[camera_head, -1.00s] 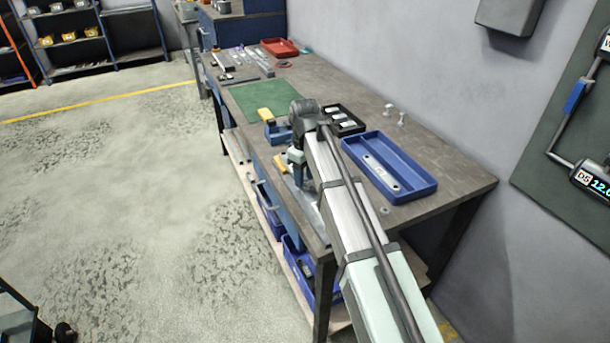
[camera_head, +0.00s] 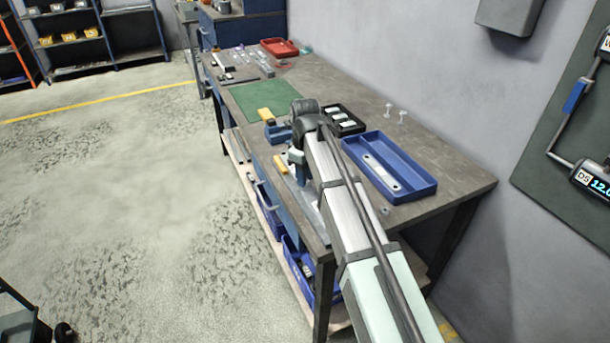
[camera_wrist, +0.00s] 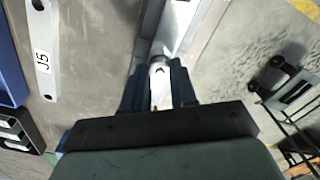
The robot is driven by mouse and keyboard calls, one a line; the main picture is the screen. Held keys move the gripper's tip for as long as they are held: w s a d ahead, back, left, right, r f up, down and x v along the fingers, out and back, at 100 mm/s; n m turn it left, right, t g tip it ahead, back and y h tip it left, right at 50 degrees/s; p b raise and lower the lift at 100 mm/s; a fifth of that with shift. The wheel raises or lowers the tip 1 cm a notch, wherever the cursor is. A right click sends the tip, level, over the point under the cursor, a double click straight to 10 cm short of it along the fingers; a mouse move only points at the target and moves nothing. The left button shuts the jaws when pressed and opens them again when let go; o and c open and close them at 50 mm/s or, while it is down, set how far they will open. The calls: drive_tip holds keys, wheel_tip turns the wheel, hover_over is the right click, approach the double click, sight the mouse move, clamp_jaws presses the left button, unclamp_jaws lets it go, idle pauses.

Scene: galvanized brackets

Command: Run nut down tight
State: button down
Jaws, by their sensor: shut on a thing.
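My gripper (camera_wrist: 160,78) points down at the front edge of the bench, with its two blue fingers close together. It is shut on a small rounded metal piece (camera_wrist: 160,66), which appears to be the nut. The fingers hide most of it, so its thread and seating cannot be seen. A galvanized bracket (camera_wrist: 180,28) extends beyond the fingertips in the wrist view. The nut touches or sits very near the bracket's near end; I cannot tell which. In the head view my arm covers most of this spot.
A green mat (camera_head: 265,97) and red tray (camera_head: 280,47) lie farther back. The wall is on the right.

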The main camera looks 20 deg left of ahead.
idle(0.3)
drive_tip(key=m, duration=0.6)
drive_tip(key=shift+m, duration=0.3)
drive_tip(key=m, duration=1.1)
drive_tip(key=shift+m, duration=0.4)
drive_tip(key=m, duration=0.5)
drive_tip(key=shift+m, duration=0.3)
drive_tip(key=c, duration=1.1)
unclamp_jaws()
